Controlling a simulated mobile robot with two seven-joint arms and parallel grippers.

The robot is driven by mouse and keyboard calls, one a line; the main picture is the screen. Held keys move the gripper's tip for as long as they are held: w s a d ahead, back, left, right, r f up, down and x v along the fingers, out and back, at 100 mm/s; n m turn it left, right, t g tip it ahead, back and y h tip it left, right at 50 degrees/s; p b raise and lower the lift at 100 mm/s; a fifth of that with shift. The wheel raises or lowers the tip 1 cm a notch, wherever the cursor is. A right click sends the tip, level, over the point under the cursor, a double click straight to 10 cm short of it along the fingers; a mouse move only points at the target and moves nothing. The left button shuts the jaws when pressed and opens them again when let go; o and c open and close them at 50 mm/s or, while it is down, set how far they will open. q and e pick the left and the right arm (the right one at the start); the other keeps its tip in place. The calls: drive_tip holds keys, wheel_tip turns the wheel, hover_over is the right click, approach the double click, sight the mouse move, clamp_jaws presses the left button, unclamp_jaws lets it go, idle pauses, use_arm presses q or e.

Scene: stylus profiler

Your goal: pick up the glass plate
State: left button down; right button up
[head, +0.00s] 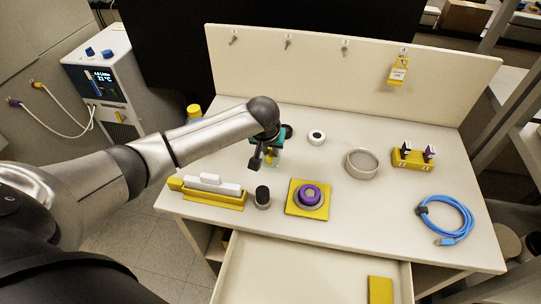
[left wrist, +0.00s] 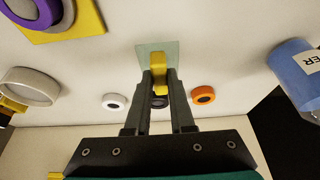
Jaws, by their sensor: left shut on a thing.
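The glass plate (left wrist: 150,50) is a pale, see-through greenish square with a yellow block (left wrist: 159,75) on it. My left gripper (left wrist: 160,85) is shut on this yellow block in the left wrist view, one dark finger on each side. In the head view my left gripper (head: 264,160) points down over the table's left half, and the glass plate (head: 278,157) shows just right of its fingers, partly hidden. I cannot tell whether the plate touches the table. My right gripper is in neither view.
Near the gripper stand a dark-topped cylinder (head: 262,196), a yellow holder with white block (head: 208,190), a yellow pad with purple ring (head: 308,198) and a white ring (head: 317,137). A round dish (head: 362,163) and blue cable (head: 446,218) lie right. The front drawer (head: 300,270) is open.

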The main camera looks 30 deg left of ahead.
sight(271, 152)
use_arm(q)
wheel_tip(271, 152, up, 16)
drive_tip(key=p, duration=0.3)
drive_tip(key=shift+r, duration=0.1)
drive_tip(key=c, duration=1.3)
unclamp_jaws()
clamp_jaws()
